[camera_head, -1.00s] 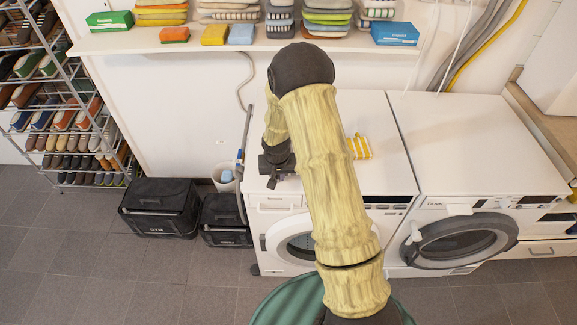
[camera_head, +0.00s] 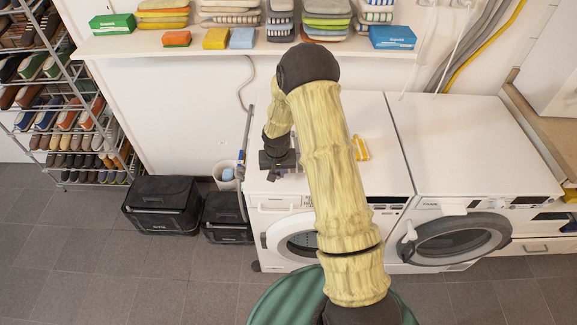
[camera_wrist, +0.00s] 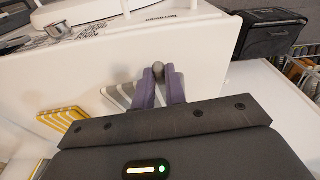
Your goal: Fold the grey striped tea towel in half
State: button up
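The grey striped tea towel (camera_wrist: 116,96) shows in the wrist view as a small grey and white striped patch on the white machine top, just left of my fingers. My gripper (camera_wrist: 159,76) has two purple fingers close together, with a small grey lump between the tips. The lump looks like bunched towel, and the rest of the towel is hidden behind the fingers and my wrist. In the head view my gripper (camera_head: 280,171) is low over the left part of the left washing machine (camera_head: 380,170), and my arm covers much of that top.
A yellow striped towel (camera_head: 361,148) lies right of my gripper; it also shows in the wrist view (camera_wrist: 64,122). A second washing machine (camera_head: 470,150) adjoins on the right. Black boxes (camera_head: 162,205) stand on the floor at left. A shelf (camera_head: 130,43) with folded cloths hangs behind.

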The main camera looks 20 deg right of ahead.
jog(key=shift+w+r+g+p, duration=0.25)
jog(key=shift+r+g+p, duration=0.25)
jog(key=shift+r+p, duration=0.85)
jog(key=shift+f+p, duration=0.3)
jog(key=shift+f, duration=0.05)
jog(key=shift+w+d+r+g+p, duration=0.1)
jog(key=shift+w+r+g+p, duration=0.05)
jog(key=shift+r+p, duration=0.45)
jog(key=shift+w+r+g+p, duration=0.15)
jog(key=shift+r+p, duration=0.2)
jog(key=shift+p, duration=0.3)
jog(key=shift+w+r+g+y+p, duration=0.15)
jog(key=shift+r+g+p, duration=0.15)
jog(key=shift+r+p, duration=0.25)
jog(key=shift+w+r+g+y+p, duration=0.15)
jog(key=shift+r+g+p, duration=0.15)
jog(key=shift+r+p, duration=0.2)
jog(key=shift+s, duration=0.1)
